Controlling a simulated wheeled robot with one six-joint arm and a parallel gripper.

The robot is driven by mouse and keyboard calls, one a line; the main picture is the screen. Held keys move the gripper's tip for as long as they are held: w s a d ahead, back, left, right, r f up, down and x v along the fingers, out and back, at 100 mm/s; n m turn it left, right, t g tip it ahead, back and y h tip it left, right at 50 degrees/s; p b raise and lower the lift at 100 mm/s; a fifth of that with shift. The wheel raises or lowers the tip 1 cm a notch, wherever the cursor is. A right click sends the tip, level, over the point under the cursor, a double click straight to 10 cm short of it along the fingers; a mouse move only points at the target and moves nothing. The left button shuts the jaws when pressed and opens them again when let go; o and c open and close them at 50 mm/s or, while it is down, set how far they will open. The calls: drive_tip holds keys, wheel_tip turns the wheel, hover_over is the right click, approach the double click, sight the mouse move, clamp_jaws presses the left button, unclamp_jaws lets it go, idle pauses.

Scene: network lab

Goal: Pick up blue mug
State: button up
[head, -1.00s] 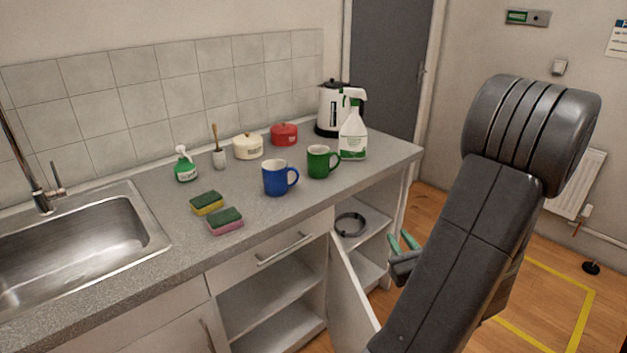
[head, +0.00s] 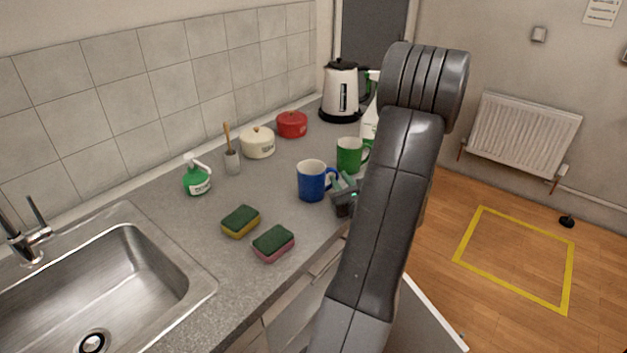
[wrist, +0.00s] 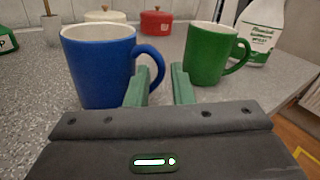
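The blue mug (head: 311,181) stands upright on the grey counter, its handle to the right. In the wrist view the blue mug (wrist: 98,65) is just ahead and left, with its handle by my left finger. My gripper (head: 341,183) is at counter height beside the mug's handle. In the wrist view my gripper (wrist: 159,80) shows two green fingers apart, with a gap and nothing clearly held between them. The left finger overlaps the handle's lower part in the picture; whether it touches I cannot tell. A green mug (head: 350,156) stands behind and to the right.
Two sponges (head: 241,221) (head: 273,243) lie left of and in front of the mug. A soap bottle (head: 197,175), brush holder (head: 232,161), cream pot (head: 257,142), red pot (head: 292,124) and kettle (head: 341,92) stand behind. A spray bottle (wrist: 262,31) is far right. The sink (head: 202,285) is left.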

drive_tip(key=shift+x, duration=0.85)
drive_tip(key=shift+d, duration=0.1)
clamp_jaws()
drive_tip(key=shift+r, duration=0.2)
